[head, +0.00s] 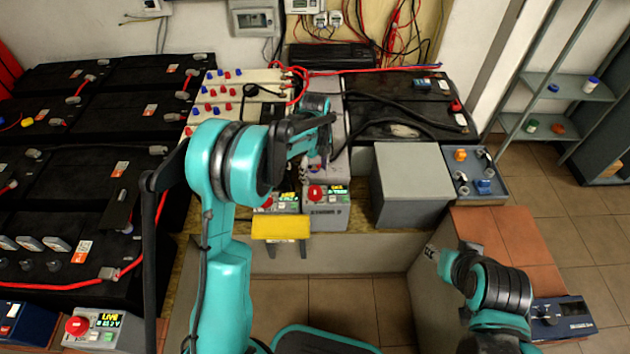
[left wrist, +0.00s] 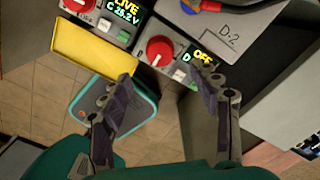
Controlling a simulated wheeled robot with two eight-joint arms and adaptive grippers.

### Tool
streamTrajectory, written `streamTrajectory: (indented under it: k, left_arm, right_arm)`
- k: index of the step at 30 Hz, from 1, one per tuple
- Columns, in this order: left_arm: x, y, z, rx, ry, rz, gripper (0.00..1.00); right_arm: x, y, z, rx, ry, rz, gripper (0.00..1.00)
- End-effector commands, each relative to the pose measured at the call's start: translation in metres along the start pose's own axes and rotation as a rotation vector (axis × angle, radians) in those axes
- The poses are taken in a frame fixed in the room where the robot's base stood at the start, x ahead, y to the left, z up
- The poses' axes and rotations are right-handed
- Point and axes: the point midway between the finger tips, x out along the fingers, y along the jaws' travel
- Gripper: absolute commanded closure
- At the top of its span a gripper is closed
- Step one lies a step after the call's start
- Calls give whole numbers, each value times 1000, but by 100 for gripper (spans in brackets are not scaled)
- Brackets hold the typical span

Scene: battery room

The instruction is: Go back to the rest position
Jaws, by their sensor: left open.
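My left arm rises from the bottom of the head view and bends over the bench. Its gripper (head: 314,160), partly hidden by its own wrist, is above the two switch panels. In the left wrist view the fingers (left wrist: 172,92) are spread wide with nothing between them.
A yellow plate (head: 281,227) sticks out at the bench front, near my left forearm. A grey box (head: 410,185) stands to the right. Black batteries (head: 75,180) with red cables fill the left side. An open shelf (head: 565,88) is at the far right, with clear tiled floor (head: 570,200) before it.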

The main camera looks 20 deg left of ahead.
Motion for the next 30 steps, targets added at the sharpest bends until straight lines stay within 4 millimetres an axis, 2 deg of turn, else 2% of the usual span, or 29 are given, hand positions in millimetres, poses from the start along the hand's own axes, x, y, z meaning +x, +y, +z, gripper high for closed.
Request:
streamTrajectory:
  k: [6,23,26,30]
  left_arm:
    - [-18,0,0,0,0,0,38]
    - [-21,2,-1,-15,-2,-4,38]
    - [-37,10,-5,-96,-13,-26,38]
    - [-77,34,-19,-343,-35,-98,38]
  right_arm:
    - [0,0,0,0,0,0,60]
    - [0,0,0,0,0,0,60]
    - [0,0,0,0,0,0,60]
    - [0,0,0,0,0,0,60]
